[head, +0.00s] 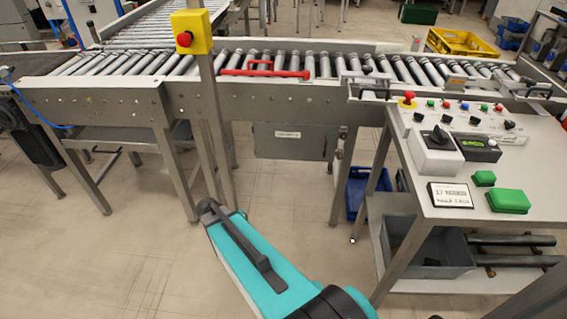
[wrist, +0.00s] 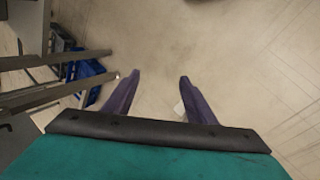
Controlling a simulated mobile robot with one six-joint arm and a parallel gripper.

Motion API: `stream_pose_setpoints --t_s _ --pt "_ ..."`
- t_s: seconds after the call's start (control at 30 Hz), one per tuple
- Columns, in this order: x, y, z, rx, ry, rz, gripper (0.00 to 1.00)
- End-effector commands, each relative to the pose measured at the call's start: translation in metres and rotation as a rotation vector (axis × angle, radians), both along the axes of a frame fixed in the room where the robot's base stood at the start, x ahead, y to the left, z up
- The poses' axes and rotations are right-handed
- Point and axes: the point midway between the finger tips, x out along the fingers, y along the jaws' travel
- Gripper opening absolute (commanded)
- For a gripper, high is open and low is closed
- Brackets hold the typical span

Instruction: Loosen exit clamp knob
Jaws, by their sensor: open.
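Clamp-like metal fittings sit on the right part of the roller conveyor's near rail. One, with a small dark knob (head: 367,69), is near the middle right. Another fitting (head: 538,87) is at the far right end. I cannot tell which is the exit clamp, and both are too small to show how tight they are. My gripper (wrist: 159,76) shows in the wrist view with two purple fingers apart and nothing between them. It points at the bare floor, away from the conveyor. In the head view the fingers cannot be made out beyond my teal arm.
The roller conveyor (head: 250,100) crosses the back, with a red bar (head: 265,72) on it. A post with a yellow stop box (head: 191,32) stands in front. A control table (head: 410,207) is at right, with a grey bin (head: 440,258) below. A blue crate (head: 357,200) is underneath.

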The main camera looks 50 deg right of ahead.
Motion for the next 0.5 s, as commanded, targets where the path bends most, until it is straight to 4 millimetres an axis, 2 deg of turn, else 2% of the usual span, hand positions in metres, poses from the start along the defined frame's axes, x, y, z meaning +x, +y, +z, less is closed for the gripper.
stream_pose_setpoints --t_s 0.03,0.2,0.5 --pt "-0.014 0.018 -0.013 0.037 0.026 0.029 0.51" --pt "-0.055 0.073 -0.051 0.165 0.103 0.12 0.51" --pt "-0.139 0.158 -0.098 0.382 0.229 0.26 0.51"
